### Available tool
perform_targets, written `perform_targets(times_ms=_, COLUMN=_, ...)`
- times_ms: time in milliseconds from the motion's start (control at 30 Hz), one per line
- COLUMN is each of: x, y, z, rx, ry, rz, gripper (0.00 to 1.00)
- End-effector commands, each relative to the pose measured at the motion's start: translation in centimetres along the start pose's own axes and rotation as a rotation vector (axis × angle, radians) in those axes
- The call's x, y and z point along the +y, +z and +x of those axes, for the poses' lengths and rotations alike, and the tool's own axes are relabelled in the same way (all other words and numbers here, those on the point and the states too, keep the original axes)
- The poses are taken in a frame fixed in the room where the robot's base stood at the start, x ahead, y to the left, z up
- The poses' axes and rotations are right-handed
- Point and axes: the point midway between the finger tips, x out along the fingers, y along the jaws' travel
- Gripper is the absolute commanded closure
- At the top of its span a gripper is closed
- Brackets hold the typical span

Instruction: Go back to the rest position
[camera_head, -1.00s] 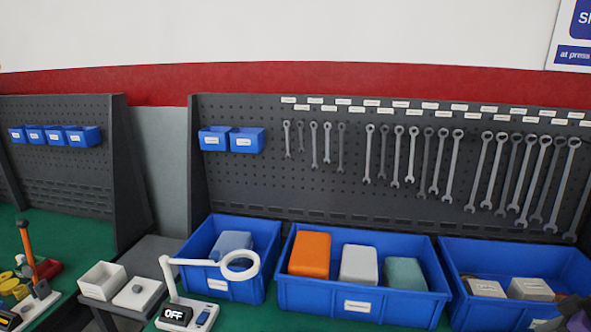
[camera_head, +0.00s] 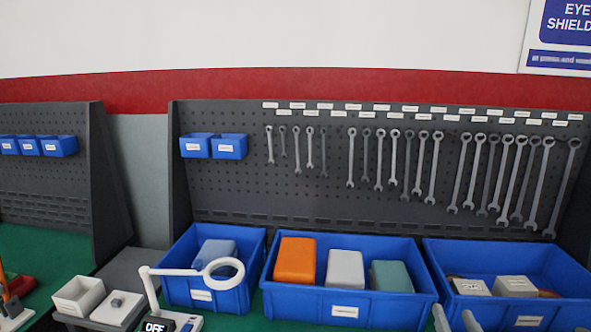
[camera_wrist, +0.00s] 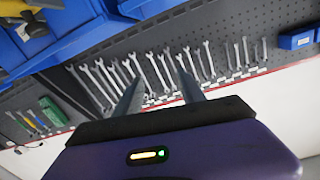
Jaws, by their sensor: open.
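My gripper (camera_wrist: 158,92) shows in the wrist view with its two fingers apart and nothing between them. Behind the fingers are the pegboard and its hanging wrenches, at a distance. In the head view two pale finger-like tips of my gripper (camera_head: 455,318) show at the bottom edge, in front of the right blue bin (camera_head: 568,310). The rest of the gripper and arm lies below that picture.
The middle blue bin (camera_head: 345,312) holds an orange, a white and a green block. The left blue bin (camera_head: 222,300) holds a blue-grey block. A magnifier lamp (camera_head: 222,273) stands in front of it. Wrenches (camera_head: 470,175) hang on the pegboard (camera_head: 300,205) behind.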

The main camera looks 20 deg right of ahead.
Motion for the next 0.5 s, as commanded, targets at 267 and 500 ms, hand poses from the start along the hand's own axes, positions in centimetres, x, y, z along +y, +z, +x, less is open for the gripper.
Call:
perform_targets(times_ms=267, x=-4.9, y=3.3, z=-11.0, rx=0.043, ry=-0.067, rz=0.025, gripper=0.53)
perform_targets(times_ms=500, x=-7.3, y=4.7, z=-20.4, rx=0.02, ry=-0.192, rz=-0.025, gripper=0.53)
